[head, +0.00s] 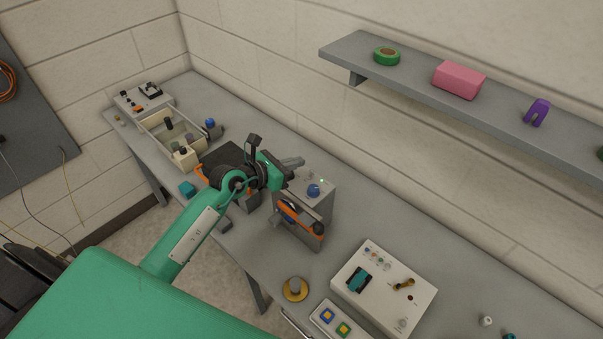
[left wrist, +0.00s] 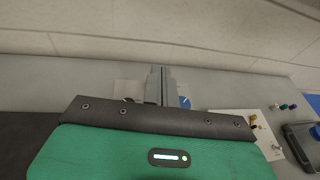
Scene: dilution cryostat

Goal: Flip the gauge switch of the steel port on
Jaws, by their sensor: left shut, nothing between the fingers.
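A grey steel-looking box (head: 322,204), apparently the steel port, stands on the bench with a blue knob (head: 313,190) and a small lit green lamp (head: 322,181) on top. An orange and black clamp-like part (head: 300,220) is on its front. My left gripper (head: 298,162) is shut and empty, above the box's far left edge. In the left wrist view the shut fingers (left wrist: 160,84) point away, with the blue knob (left wrist: 185,102) just right of them. I cannot make out the gauge switch; the gripper and arm hide part of the box top. My right gripper is not in view.
A white panel (head: 372,309) with small knobs lies to the right, near a brass disc (head: 294,296). A beige divided tray (head: 155,142) and a grey switch box (head: 129,99) are at the far left. A wall shelf (head: 420,88) overhangs the bench's back.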

